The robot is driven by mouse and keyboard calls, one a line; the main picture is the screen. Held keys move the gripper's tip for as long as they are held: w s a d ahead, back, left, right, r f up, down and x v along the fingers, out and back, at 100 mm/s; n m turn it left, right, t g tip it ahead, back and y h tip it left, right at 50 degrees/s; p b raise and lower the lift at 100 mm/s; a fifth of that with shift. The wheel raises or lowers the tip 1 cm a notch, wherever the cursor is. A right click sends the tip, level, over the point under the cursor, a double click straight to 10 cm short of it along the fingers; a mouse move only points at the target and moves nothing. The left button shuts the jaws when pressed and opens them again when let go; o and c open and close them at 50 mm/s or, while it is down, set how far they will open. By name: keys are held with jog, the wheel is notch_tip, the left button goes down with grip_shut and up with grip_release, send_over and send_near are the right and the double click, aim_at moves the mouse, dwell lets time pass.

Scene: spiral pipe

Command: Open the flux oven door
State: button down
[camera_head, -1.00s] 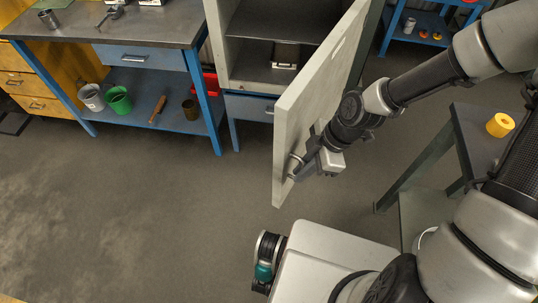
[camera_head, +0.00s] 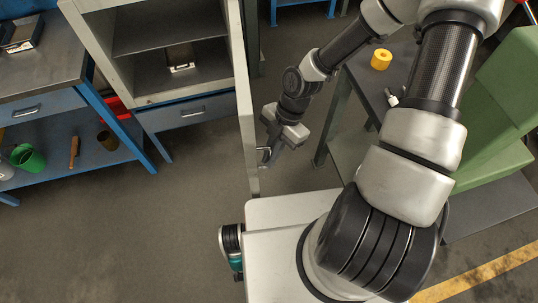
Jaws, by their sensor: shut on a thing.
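The flux oven (camera_head: 105,75) is a pale grey cabinet at the upper left, with its front open and its shelves showing. Its door (camera_head: 245,95) is swung well out towards me and shows nearly edge-on as a narrow pale strip. The door handle (camera_head: 265,151) is a small metal bar on the door's right-hand face, near its outer end. My gripper (camera_head: 268,148) is at the handle and shut on it. The fingertips are small in the picture and partly hidden by the gripper body.
A small metal tray (camera_head: 180,58) lies inside the oven. A blue drawer (camera_head: 182,112) sits below it. A workbench (camera_head: 45,60) stands at the left, with a green bucket (camera_head: 28,158) on its lower shelf. A table with a yellow ring (camera_head: 381,60) stands at right. The floor before the oven is clear.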

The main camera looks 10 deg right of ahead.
jog(key=c, duration=1.9)
grip_release()
jog(key=shift+o, duration=0.2)
jog(key=p+v, duration=0.3)
jog(key=v, duration=1.4)
jog(key=shift+r, duration=0.25)
